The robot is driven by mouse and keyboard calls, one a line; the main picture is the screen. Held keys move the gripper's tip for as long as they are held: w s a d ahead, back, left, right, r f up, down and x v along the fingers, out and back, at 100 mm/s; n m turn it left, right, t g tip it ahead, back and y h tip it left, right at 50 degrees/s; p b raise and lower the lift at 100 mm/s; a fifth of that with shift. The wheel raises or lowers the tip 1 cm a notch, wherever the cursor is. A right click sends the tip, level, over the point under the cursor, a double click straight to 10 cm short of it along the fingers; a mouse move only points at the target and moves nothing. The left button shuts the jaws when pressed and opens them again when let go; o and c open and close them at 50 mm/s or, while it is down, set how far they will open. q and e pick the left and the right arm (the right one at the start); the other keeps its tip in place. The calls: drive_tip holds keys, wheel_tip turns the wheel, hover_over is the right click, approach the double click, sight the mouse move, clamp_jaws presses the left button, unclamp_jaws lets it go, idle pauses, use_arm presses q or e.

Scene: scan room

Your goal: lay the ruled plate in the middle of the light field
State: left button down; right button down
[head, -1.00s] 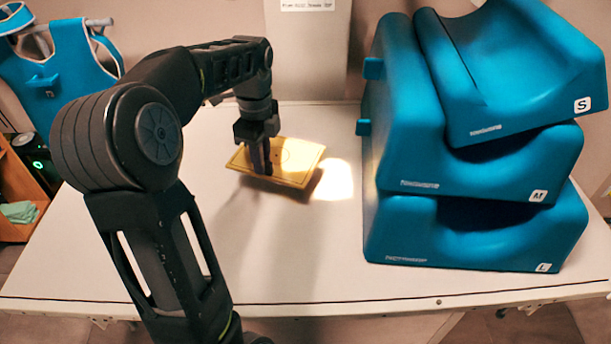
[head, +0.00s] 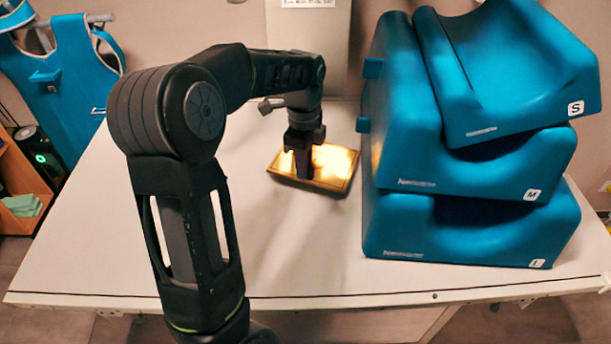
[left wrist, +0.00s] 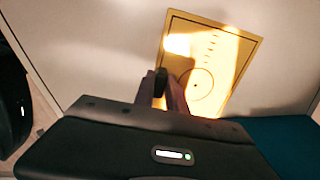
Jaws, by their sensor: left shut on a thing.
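The ruled plate (head: 341,172) is a thin yellow rectangle in front of the grey panel, beside the blue blocks. In the left wrist view the plate (left wrist: 238,42) shows a dark border line, a circle and a row of tick marks. My left gripper (head: 304,174) points down and is shut on the plate's near left part; its fingers (left wrist: 168,86) also show in the left wrist view. The light field (head: 338,158) falls bright on the plate, with a gripper shadow across it. I cannot tell whether the plate touches the table. My right gripper is out of view.
A white table (head: 110,245) carries three stacked blue foam blocks (head: 470,215) close on the plate's right. A grey panel (head: 308,45) stands behind. A blue vest (head: 62,75) hangs at the left. The table's front and left are clear.

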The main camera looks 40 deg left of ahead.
use_arm(q)
drive_tip(key=shift+w+d+f+p, duration=0.15)
drive_tip(key=shift+f+p, duration=0.35)
drive_tip(key=shift+f, duration=1.6)
drive_tip(key=shift+f, duration=0.2)
drive_tip(key=c, duration=1.4)
unclamp_jaws()
drive_tip(key=shift+o, duration=0.2)
drive_tip(key=shift+r, duration=0.2)
wheel_tip(320, 180, up, 12)
drive_tip(key=shift+r+b, duration=0.1)
drive_tip(key=shift+b, duration=0.35)
